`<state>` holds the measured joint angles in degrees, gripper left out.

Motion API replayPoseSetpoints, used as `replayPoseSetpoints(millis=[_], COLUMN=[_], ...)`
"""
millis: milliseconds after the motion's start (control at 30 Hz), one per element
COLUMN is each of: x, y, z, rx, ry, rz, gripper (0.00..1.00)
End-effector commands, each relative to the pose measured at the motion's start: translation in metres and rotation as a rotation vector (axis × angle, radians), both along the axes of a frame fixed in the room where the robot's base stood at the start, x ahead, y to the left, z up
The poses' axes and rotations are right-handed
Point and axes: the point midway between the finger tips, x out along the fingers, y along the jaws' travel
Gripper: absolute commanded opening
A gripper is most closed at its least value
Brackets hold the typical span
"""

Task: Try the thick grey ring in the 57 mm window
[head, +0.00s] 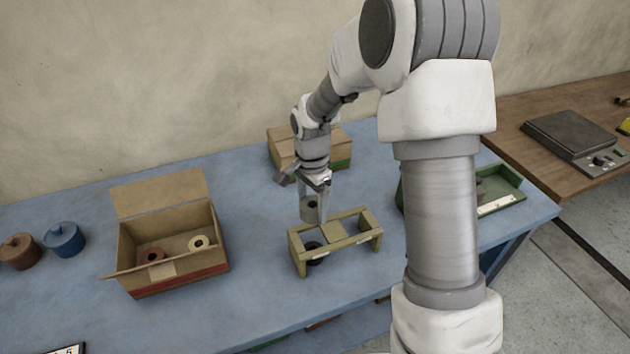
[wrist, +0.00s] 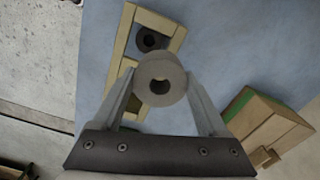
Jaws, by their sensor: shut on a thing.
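My gripper (head: 313,204) is shut on a thick grey ring (head: 309,209). It holds the ring above the left part of an olive wooden gauge frame (head: 335,232), apart from it as far as I can tell. In the wrist view the grey ring (wrist: 159,68) sits between both fingertips, its round bore facing the camera. The gauge frame (wrist: 122,38) lies beyond it. A dark ring (head: 314,248) lies low at the frame's left window; a dark ring also shows inside the frame in the wrist view (wrist: 148,40). The window size labels are too small to read.
An open cardboard box (head: 210,262) at left holds a reddish ring (head: 153,256) and a cream ring (head: 199,243). A closed box (head: 284,148) stands behind my gripper. A green tray (head: 505,190) is at right, partly hidden by my arm. Brown and blue canisters (head: 64,240) stand far left.

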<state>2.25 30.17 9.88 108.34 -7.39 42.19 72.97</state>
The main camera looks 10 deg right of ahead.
Motion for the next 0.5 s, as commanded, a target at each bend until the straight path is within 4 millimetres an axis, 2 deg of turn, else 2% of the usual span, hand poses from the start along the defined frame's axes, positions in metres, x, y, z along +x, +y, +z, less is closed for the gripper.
replayPoseSetpoints(millis=[33, 200, 500], x=[-0.01, -0.027, -0.03], y=[0.001, 0.004, 0.005], z=[0.009, 0.011, -0.003], rx=[-0.001, 0.0, 0.001], ry=[0.0, -0.001, -0.002], rz=[-0.001, -0.009, -0.011], gripper=[0.18, 0.18, 0.18])
